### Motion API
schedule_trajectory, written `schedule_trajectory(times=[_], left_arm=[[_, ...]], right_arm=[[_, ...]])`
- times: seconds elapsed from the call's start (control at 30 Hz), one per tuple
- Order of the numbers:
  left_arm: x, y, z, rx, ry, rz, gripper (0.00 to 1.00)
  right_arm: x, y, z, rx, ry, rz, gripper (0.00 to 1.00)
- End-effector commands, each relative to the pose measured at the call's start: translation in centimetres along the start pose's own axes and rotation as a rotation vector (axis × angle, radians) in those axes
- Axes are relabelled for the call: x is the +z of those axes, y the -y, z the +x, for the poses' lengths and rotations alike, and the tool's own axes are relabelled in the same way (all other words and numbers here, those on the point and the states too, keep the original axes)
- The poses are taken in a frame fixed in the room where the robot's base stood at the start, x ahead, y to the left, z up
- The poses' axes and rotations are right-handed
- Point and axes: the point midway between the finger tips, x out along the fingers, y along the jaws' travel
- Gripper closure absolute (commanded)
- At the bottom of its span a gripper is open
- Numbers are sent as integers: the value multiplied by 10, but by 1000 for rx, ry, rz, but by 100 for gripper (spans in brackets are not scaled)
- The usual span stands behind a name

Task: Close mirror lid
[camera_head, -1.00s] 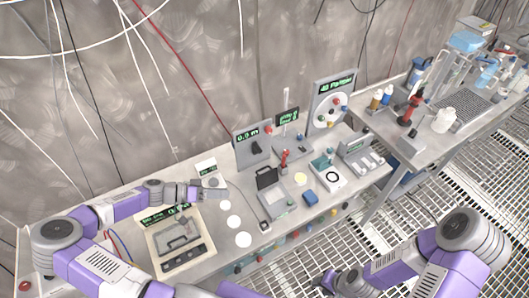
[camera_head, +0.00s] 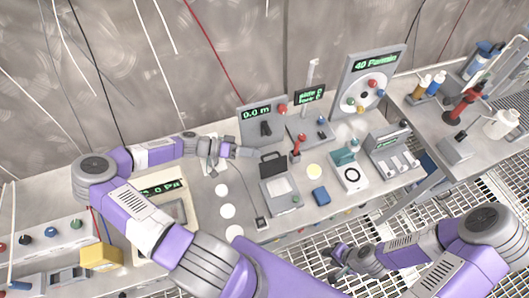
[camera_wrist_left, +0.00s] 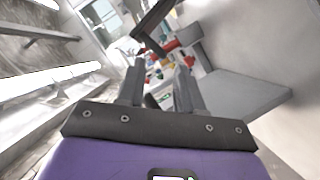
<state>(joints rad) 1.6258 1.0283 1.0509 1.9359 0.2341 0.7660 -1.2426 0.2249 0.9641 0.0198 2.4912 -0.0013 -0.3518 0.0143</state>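A small grey box (camera_head: 280,190) stands on the bench near the middle of the head view. Its dark-framed lid (camera_head: 272,166) stands raised at the back edge; I take it to be the mirror lid. My left gripper (camera_head: 254,152) is just left of and behind the lid, apart from it as far as I can tell. In the left wrist view the two fingers (camera_wrist_left: 160,85) are spread with nothing between them. A dark frame (camera_wrist_left: 152,28) beyond the fingertips there looks like the lid. My right gripper (camera_head: 335,258) hangs low over the floor grating; its fingers are too small to read.
A grey panel with a green display (camera_head: 257,127) stands close behind my left gripper. A red-topped post (camera_head: 297,146) and a blue block (camera_head: 321,195) stand near the box. White discs (camera_head: 227,211) lie to its left, and a teal-topped device (camera_head: 349,175) to its right.

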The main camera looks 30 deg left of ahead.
Motion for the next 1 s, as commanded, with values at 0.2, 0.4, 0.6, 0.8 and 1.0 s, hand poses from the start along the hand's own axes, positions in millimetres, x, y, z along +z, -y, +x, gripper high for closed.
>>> schedule_trajectory(times=[0.2,0.4,0.6,0.8,1.0], left_arm=[[0,0,33,3,1,0,64],[0,0,44,1,0,-1,64],[0,0,44,1,0,-1,64],[0,0,43,0,0,-1,92],[1,0,43,-1,0,0,100]], right_arm=[[0,-1,3,0,0,0,64],[0,-1,4,0,-1,0,64],[0,-1,4,0,0,0,64],[0,-1,4,0,0,0,64],[0,-1,4,0,0,0,64]])
